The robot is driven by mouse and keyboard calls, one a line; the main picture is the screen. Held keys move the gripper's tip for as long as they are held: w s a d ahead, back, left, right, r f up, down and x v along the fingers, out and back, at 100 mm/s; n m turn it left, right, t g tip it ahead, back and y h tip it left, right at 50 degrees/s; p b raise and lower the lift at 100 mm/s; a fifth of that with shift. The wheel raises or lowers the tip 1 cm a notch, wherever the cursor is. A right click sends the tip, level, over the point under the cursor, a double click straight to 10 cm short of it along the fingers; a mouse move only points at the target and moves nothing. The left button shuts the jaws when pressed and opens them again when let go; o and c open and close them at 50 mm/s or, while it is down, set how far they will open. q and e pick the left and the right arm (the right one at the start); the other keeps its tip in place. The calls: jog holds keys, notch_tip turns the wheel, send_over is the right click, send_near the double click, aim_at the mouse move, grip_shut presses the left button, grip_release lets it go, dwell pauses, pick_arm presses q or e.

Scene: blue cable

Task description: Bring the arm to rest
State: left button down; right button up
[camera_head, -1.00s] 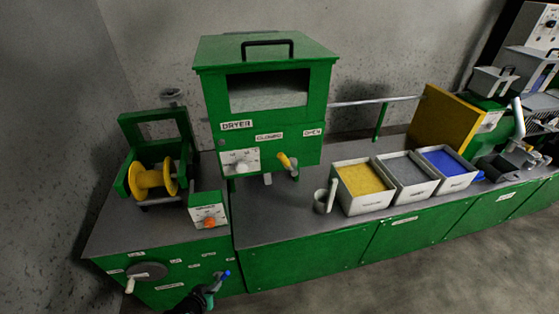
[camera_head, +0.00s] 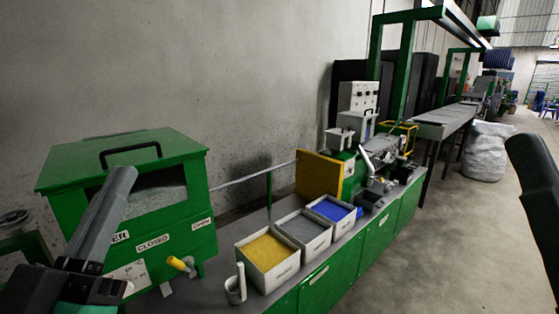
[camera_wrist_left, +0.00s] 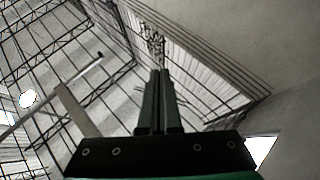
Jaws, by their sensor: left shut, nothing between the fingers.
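My left gripper (camera_head: 122,172) stands raised at the lower left of the head view, its dark fingers together and pointing up and slightly right. It appears in front of the green dryer (camera_head: 65,170), hiding part of its window and front. The left wrist view shows the same two fingers (camera_wrist_left: 158,74) side by side, empty, pointing up toward the roof structure. A dark shape at the right edge of the head view looks like part of my right arm or gripper, cut off by the frame. No blue cable can be made out near the left gripper.
Trays of yellow (camera_head: 268,251), grey (camera_head: 302,229) and blue (camera_head: 334,210) granules stand on the green bench, beside a small cup (camera_head: 235,290). A yellow panel (camera_head: 322,176) and machinery stand beyond. Open floor (camera_head: 450,240) lies to the right, with a pale sack (camera_head: 487,150).

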pick_arm(q)
jog(key=s+r+t, duration=0.3)
jog(key=s+r, duration=0.3)
jog(key=s, duration=0.3)
notch_tip(320, 180, up, 38)
jog(key=p, duration=3.8)
notch_tip(320, 180, down, 61)
jog(key=b, duration=6)
jog(key=shift+w+a+g+b, duration=0.2)
jog(key=shift+a+g+b, duration=0.05)
jog(key=shift+g+b, duration=0.1)
jog(key=shift+r, duration=0.1)
